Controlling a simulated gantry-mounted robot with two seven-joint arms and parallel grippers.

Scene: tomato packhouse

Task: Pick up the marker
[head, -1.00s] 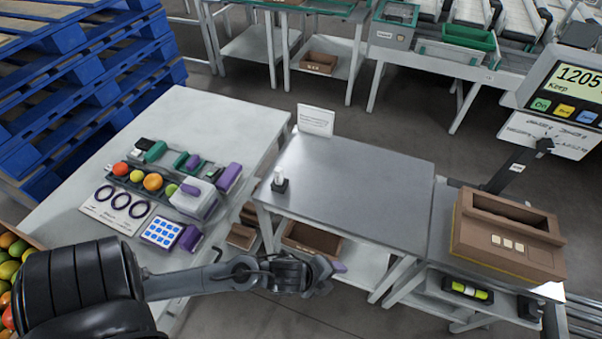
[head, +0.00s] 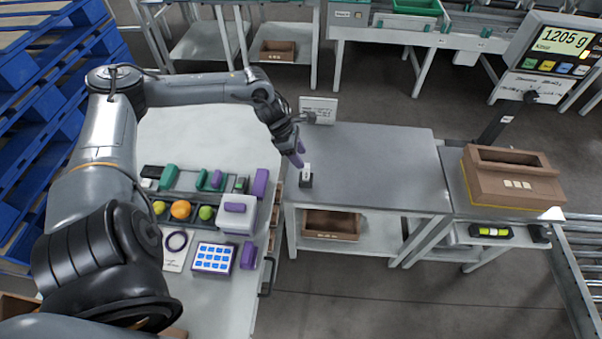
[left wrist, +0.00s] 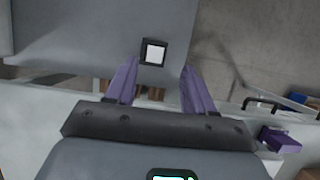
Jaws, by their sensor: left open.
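A small white upright piece in a dark square base (head: 306,176), which looks like the marker in its stand, is near the left edge of the grey table. In the left wrist view, it shows from above as a white square in a black frame (left wrist: 153,52), just beyond and between the fingertips. My left gripper (head: 299,158) has purple fingers, is open and empty, and hangs close above and behind the piece. I cannot tell any contact. My right gripper is not in view.
A white sign (head: 318,110) stands at the grey table's back left corner. A white bench (head: 185,125) at left holds fruit, a white device (head: 237,213) and a blue-buttoned pad (head: 213,258). A brown box (head: 512,180) sits at right. The grey tabletop (head: 380,165) is mostly clear.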

